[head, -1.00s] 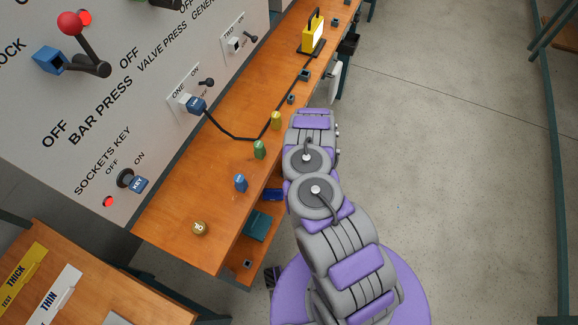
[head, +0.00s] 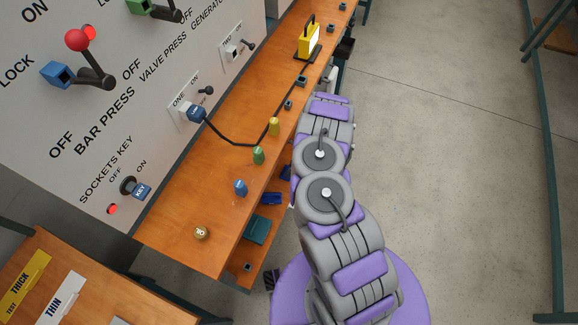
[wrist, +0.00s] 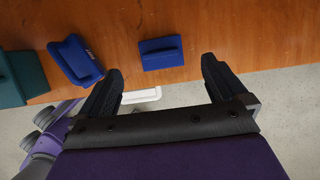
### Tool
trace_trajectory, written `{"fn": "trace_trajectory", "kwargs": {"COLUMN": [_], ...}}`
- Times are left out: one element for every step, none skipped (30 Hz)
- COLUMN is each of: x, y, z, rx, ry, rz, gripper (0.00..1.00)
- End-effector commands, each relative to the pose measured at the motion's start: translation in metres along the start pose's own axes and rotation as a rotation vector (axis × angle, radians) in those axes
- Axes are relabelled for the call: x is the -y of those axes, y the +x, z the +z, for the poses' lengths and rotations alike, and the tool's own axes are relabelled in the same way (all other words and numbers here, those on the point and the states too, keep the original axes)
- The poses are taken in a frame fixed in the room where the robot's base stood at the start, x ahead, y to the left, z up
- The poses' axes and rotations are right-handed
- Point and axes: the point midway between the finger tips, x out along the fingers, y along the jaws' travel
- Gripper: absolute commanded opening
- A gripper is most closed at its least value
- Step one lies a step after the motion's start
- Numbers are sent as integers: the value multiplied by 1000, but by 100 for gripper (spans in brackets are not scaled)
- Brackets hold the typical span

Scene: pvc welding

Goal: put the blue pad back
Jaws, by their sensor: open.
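Two blue pads lie on the wooden lower shelf. In the wrist view, one blue pad (wrist: 161,53) is small and sits just beyond the gap between my fingertips. The other, larger blue pad (wrist: 75,60) has a raised grip and lies tilted, left of my left finger. They also show in the head view, one (head: 271,198) near the teal block and one (head: 285,173) partly hidden by my arm. My gripper (wrist: 162,72) is open with nothing between its fingers. In the head view my arm hides it.
A teal block (wrist: 20,78) lies on the shelf at the left; a white piece (wrist: 142,96) shows beyond the shelf edge. Above, the wooden bench (head: 180,235) carries blue, green and yellow small pieces. Open floor (head: 440,180) lies to the right.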

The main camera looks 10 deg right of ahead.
Motion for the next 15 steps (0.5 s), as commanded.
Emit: {"fn": "trace_trajectory", "kwargs": {"x": [-1, -1, -1, 0, 0, 0, 1, 0, 0, 0, 0, 0, 0, 0, -1], "y": [-10, -15, -21, -25, -28, -32, -35, -37, -39, -40, -41, -42, -42, -43, -43], "z": [1, 1, 1, 2, 2, 2, 1, 1, 0, 0, 0, 0, 0, 0, 0], "rx": [3, 3, 3, 3, 3, 3, 2, 1, 1, 0, 0, -1, -1, -1, -1], "ry": [4, 4, 2, 2, 2, 2, 1, 1, 1, 0, 0, 0, 0, 0, 0], "rz": [2, 3, 3, 2, 1, 0, 0, 0, 0, 0, 0, 1, 1, 1, 1], "gripper": [99, 99, 99, 99, 99, 99, 99, 99, 99, 99, 99, 99, 99, 99, 99]}}
